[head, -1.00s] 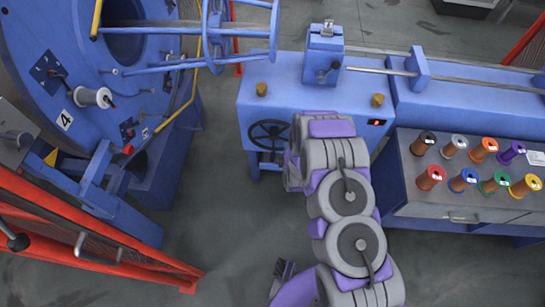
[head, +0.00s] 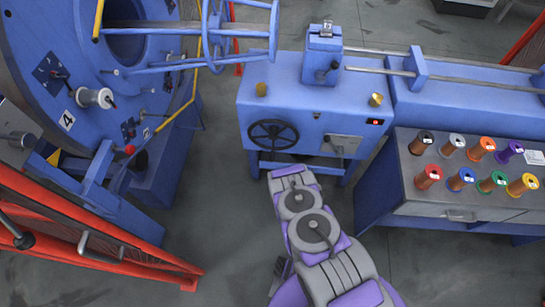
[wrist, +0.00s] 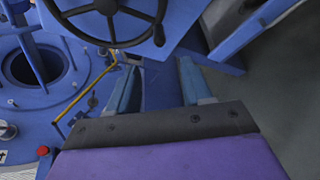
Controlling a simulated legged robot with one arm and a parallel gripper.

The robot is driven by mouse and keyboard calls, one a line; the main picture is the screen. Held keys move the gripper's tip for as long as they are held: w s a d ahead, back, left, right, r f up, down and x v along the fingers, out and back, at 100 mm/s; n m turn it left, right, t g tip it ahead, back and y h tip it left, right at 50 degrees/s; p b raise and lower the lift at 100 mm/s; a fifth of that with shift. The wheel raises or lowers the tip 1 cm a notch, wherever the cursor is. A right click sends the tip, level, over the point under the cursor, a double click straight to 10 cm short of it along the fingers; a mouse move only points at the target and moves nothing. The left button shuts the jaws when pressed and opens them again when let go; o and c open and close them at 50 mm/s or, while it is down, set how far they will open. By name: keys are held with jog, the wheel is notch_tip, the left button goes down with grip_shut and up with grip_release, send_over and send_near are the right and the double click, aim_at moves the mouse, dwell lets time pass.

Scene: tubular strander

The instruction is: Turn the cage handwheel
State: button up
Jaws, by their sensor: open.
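The cage handwheel (head: 273,133) is a dark, spoked wheel on the front of the blue cabinet, at its lower left in the head view. In the wrist view its hub and lower rim (wrist: 106,6) show at the top edge, with a small knob on the rim at the right. My gripper (wrist: 157,66) is open and empty, its two blue-grey fingers apart. It is below the wheel in the wrist view and not touching it. In the head view my arm ends just below the cabinet front, and the fingers cannot be made out there.
The blue cabinet (head: 285,95) has a grey lever plate (head: 342,144) right of the wheel. The large blue rotor (head: 55,85) stands at left, behind a red fence (head: 120,262). A bench (head: 445,205) with several coloured spools is at right. Floor is clear before the cabinet.

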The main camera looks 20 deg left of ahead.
aim_at(273, 157)
jog(key=b+x, duration=0.4)
jog(key=x, duration=1.1)
jog(key=shift+w+a+f, duration=0.1)
jog(key=shift+w+a, duration=0.1)
jog(key=shift+w, duration=0.1)
grip_shut()
